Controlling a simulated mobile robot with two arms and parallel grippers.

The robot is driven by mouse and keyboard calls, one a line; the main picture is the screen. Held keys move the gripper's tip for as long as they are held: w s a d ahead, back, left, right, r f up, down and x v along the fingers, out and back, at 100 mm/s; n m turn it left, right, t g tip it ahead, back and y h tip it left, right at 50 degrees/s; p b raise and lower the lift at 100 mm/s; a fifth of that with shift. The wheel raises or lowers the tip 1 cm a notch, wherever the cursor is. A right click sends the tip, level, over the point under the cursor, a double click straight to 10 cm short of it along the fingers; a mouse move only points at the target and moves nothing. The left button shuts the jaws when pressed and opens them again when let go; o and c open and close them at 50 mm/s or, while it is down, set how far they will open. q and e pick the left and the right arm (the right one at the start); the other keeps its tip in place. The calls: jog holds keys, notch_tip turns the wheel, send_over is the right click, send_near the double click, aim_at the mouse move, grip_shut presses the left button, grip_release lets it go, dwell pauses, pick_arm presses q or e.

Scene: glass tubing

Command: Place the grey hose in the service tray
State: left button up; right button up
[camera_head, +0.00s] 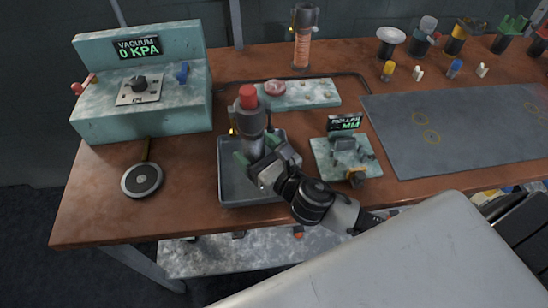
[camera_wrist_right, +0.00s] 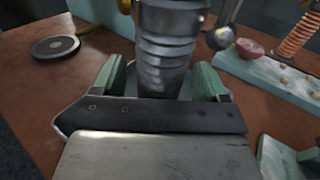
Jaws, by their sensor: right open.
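The grey hose (camera_head: 250,118) is a ribbed grey cylinder with a red top, standing about upright at the service tray (camera_head: 232,195), a shallow grey tray on the bench. Whether its base rests on the tray floor is hidden by my gripper. My right gripper (camera_head: 258,151) is open over the tray, with its green-padded fingers on either side of the hose. In the right wrist view the ribbed hose (camera_wrist_right: 166,50) stands between the spread fingers (camera_wrist_right: 160,82). My left gripper is not in view.
A vacuum box (camera_head: 142,85) reading 0 KPA stands at the left, with a black disc (camera_head: 142,179) before it. A pale plate with a red button (camera_head: 275,87) lies behind the tray. A gauge block (camera_head: 345,157) sits right of the tray. A grey mat (camera_head: 460,130) covers the right.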

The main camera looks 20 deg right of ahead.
jog(key=b+v, duration=0.2)
jog(key=v, duration=0.7)
jog(key=shift+s+f+b, duration=0.1)
jog(key=shift+s+b, duration=0.2)
jog(key=shift+v, duration=0.8)
